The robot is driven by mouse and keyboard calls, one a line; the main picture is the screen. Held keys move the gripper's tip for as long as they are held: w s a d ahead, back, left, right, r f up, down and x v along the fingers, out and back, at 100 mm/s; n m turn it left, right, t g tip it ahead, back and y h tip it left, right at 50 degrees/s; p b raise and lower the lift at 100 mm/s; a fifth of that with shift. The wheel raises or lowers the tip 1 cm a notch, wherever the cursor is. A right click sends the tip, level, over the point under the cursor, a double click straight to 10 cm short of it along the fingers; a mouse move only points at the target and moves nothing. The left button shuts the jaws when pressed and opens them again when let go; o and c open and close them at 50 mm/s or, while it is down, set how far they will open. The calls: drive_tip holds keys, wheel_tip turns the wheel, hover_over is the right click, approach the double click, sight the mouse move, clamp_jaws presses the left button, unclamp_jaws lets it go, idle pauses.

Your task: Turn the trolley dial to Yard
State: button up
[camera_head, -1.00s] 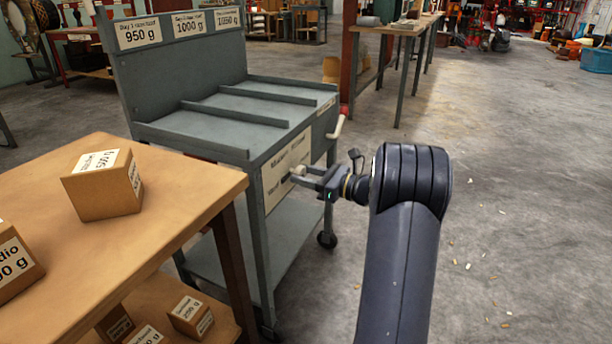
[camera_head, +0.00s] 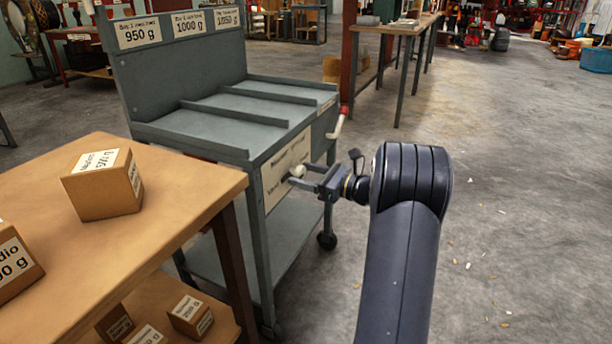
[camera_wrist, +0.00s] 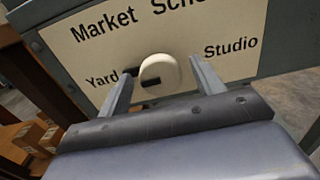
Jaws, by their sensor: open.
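The trolley (camera_head: 262,148) is a grey-blue cart, with a cream panel (camera_head: 271,188) on its end. The round cream dial (camera_wrist: 161,70) sits in the middle of that panel. In the wrist view the words Market and School, partly cut off, stand above, Yard at lower left and Studio at right. A dark mark on the dial's face and a dark bar at its left edge lie on the Yard side. My gripper (camera_head: 298,177) is at the panel, its fingers apart on either side of the dial. Contact between fingers and dial cannot be told.
A wooden table (camera_head: 190,197) with labelled boxes, one of them a brown box (camera_head: 103,185), stands left of the trolley. Open concrete floor lies to the right.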

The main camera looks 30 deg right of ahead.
drive_tip(key=p+v, duration=0.2)
drive_tip(key=v, duration=0.8)
drive_tip(key=shift+s+d+p, duration=0.25)
drive_tip(key=shift+p, duration=0.1)
drive_tip(key=b+x, duration=0.3)
drive_tip(key=x, duration=0.8)
drive_tip(key=shift+s, duration=0.1)
